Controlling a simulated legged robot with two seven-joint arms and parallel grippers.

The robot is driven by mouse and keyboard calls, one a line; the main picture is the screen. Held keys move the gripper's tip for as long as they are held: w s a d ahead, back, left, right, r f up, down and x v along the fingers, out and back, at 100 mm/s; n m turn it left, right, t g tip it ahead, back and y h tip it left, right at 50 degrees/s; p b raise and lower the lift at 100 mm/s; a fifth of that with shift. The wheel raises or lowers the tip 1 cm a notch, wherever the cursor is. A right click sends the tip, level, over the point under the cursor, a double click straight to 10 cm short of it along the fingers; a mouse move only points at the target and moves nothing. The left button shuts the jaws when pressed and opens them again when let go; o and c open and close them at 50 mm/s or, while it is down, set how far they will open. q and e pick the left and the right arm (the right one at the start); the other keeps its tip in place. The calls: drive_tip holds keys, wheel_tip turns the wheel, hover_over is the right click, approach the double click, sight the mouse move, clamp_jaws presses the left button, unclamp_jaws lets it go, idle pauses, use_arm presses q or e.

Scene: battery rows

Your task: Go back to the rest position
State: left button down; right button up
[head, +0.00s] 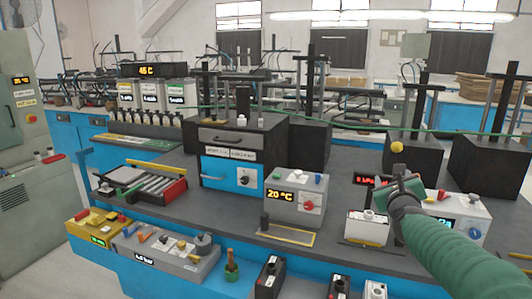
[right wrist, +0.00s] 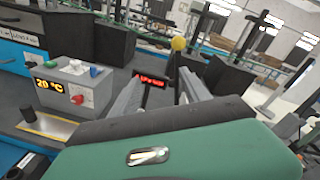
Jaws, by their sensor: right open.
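My right gripper (head: 392,183) is at the end of my green arm, which comes in from the lower right in the head view. It is over the right part of the dark bench, close to a white box (head: 366,228). In the right wrist view my right gripper (right wrist: 160,82) shows two grey fingers spread apart, with nothing held between them. A red-lit display (right wrist: 151,80) shows beyond the fingers. My left gripper is not in view.
A grey unit reading 20 °C (head: 296,203) stands left of my right gripper, and a white unit (head: 458,215) stands behind my arm. A yellow ball (head: 397,147) is just above and beyond the gripper. Battery-like blocks (head: 268,277) line the front edge.

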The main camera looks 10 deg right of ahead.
drive_tip(key=s+a+f+n+g+y, duration=0.3)
drive_tip(key=s+a+f+n, duration=0.1)
drive_tip(key=a+f+n, duration=0.6)
drive_tip(key=s+a+f+n+g+y, duration=0.2)
drive_tip(key=s+a+f+n+y, duration=0.2)
drive_tip(key=a+f+n, duration=0.7)
drive_tip(key=s+a+f+n+g, duration=0.2)
drive_tip(key=s+f+n+g, duration=0.2)
drive_tip(key=s+f+n, duration=0.55)
drive_tip(key=s+a+f+n+g, duration=0.2)
drive_tip(key=s+f+n+g, duration=0.15)
drive_tip(key=s+f, duration=0.6)
drive_tip(key=s+r+p, duration=0.2)
drive_tip(key=r+p, duration=0.4)
drive_tip(key=s+r+n+p, duration=0.1)
drive_tip(key=s+r+p, duration=0.1)
drive_tip(key=r+p, duration=0.4)
drive_tip(key=shift+s+a+r+n+y, duration=0.3)
drive_tip(key=shift+s+r+y, duration=0.1)
drive_tip(key=shift+r, duration=0.35)
